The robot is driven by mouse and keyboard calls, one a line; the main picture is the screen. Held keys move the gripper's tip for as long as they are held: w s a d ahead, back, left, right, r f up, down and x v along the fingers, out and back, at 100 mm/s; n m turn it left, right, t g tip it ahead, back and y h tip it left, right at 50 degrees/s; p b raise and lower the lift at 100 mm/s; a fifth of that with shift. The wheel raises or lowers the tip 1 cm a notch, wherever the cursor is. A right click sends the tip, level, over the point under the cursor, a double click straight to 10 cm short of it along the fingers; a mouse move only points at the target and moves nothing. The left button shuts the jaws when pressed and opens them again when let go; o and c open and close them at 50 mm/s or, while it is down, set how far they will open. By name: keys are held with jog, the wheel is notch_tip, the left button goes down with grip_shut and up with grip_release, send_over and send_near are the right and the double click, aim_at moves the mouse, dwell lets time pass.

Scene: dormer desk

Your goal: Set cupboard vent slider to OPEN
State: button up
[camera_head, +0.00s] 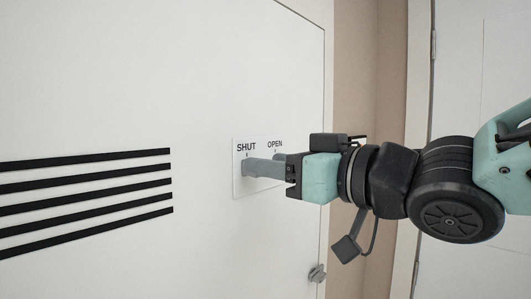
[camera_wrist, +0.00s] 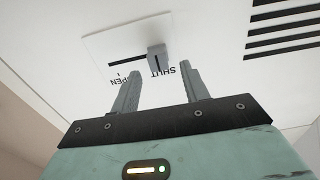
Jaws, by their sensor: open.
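The vent slider's white plate (camera_head: 239,188) is on the cupboard door, with printed words SHUT and OPEN. In the wrist view the plate (camera_wrist: 105,42) appears upside down, with a dark slot and a small grey slider knob (camera_wrist: 157,55). The knob stands at the SHUT end of the slot. My gripper (camera_head: 250,166) reaches in from the right at the plate and hides the knob in the head view. In the wrist view my gripper (camera_wrist: 161,66) is open, and the knob shows between its two fingertips. I cannot tell whether either finger touches it.
Several black vent slats (camera_head: 90,195) run across the white cupboard door (camera_head: 130,80) left of the plate. A small grey catch (camera_head: 317,273) sits at the door's lower right edge. A beige wall strip (camera_head: 355,70) and another white door (camera_head: 480,60) are at right.

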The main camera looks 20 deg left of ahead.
jog(key=shift+x, duration=1.1)
grip_shut()
jog(key=w+d+p, duration=0.2)
jog(key=w+d, duration=0.1)
jog(key=w, duration=0.3)
jog(key=shift+w, duration=0.4)
grip_release()
jog(key=shift+w, duration=0.1)
